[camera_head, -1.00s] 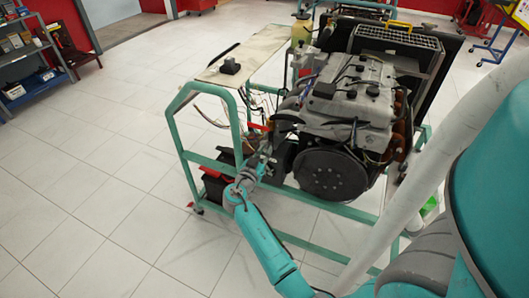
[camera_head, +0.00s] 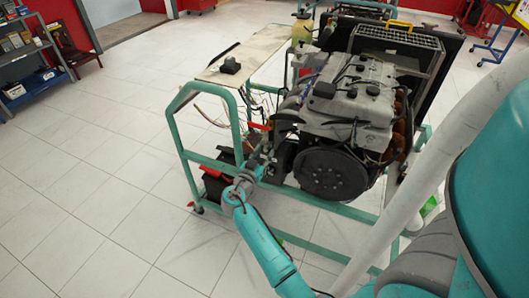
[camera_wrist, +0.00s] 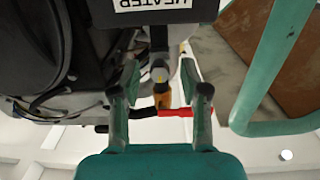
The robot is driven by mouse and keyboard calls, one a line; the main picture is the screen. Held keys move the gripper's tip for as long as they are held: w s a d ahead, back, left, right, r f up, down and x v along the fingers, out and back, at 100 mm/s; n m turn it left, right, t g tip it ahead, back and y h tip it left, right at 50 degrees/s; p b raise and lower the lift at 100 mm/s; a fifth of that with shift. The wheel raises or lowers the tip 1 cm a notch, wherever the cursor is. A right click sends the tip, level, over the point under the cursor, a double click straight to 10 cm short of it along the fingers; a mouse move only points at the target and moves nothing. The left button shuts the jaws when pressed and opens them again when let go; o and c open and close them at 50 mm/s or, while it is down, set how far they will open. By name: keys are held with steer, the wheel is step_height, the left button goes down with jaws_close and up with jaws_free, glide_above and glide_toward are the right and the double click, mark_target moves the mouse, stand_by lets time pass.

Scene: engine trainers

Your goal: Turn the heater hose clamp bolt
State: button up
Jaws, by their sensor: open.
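In the wrist view a white label reading HEATER (camera_wrist: 155,4), upside down, is on a dark part at the top edge. Below it a grey fitting with a yellow and orange-brown piece (camera_wrist: 161,88) sits between my fingers; I cannot tell for sure whether this is the clamp bolt. My gripper (camera_wrist: 160,72) is open, one finger on each side of that piece, with gaps visible. In the head view my gripper (camera_head: 265,160) is at the left front of the engine (camera_head: 350,105); the bolt is too small to tell there.
A red handle on a black bar (camera_wrist: 175,112) crosses behind the fingers. Black hoses (camera_wrist: 45,90) are at left, and a green frame tube (camera_wrist: 275,70) is at right. In the head view the green stand (camera_head: 236,130) surrounds the engine.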

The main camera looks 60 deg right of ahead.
steer(key=a, duration=1.1)
steer(key=shift+s, duration=0.45)
